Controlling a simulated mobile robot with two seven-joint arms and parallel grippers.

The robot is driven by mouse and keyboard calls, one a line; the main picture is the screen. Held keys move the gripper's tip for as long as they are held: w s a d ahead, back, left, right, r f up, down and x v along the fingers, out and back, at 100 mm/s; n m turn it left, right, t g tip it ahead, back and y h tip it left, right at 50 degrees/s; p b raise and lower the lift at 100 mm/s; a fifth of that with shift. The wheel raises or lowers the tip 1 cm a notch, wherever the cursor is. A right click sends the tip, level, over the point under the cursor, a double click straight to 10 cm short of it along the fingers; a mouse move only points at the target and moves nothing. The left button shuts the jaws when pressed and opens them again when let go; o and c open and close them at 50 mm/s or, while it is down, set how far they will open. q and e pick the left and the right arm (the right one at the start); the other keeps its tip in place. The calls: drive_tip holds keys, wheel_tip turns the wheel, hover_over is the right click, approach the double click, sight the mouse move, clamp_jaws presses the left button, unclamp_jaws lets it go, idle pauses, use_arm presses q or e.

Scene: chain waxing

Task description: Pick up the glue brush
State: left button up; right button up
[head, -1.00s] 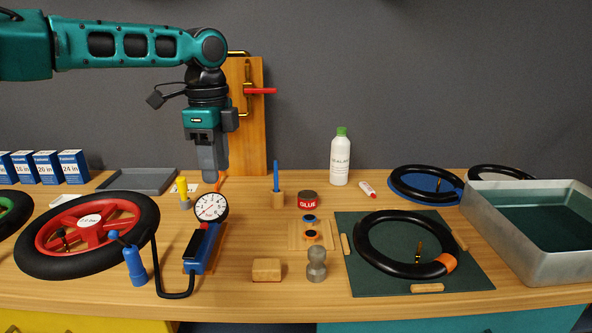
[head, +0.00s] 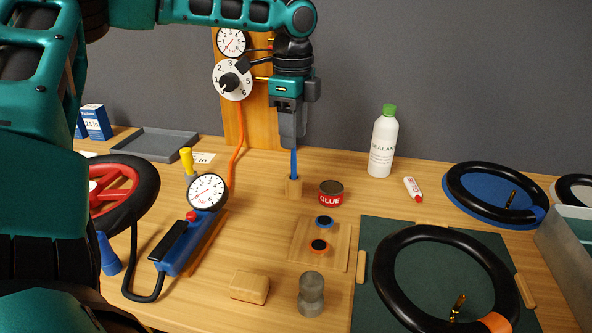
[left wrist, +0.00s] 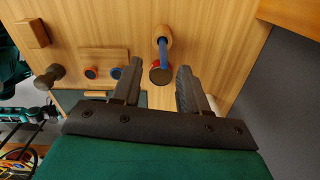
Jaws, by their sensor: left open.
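The glue brush (head: 294,164) shows as a thin blue handle standing upright in a small wooden holder (head: 294,188); its lower end is hidden inside. My left gripper (head: 292,143) points down right above it, open and empty, its fingertips at about the height of the handle's top. In the left wrist view the blue handle (left wrist: 162,47) rises from the holder (left wrist: 163,32) toward the gap between the open fingers (left wrist: 159,66). I cannot tell whether its top is between them. My right gripper is not in view.
A red glue tin (head: 331,193) stands just right of the holder. A white bottle (head: 382,147) and a small tube (head: 412,189) are farther right. A pressure gauge (head: 207,192) and an orange hose (head: 236,165) are to the left. A wooden plate (head: 335,256) with patches lies in front.

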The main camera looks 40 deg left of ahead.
sight(294, 180)
use_arm(q)
drive_tip(key=f, duration=0.8)
drive_tip(key=shift+w+a+f+b, duration=0.15)
drive_tip(key=shift+w+a+b, duration=0.05)
drive_tip(key=shift+b, duration=0.2)
clamp_jaws()
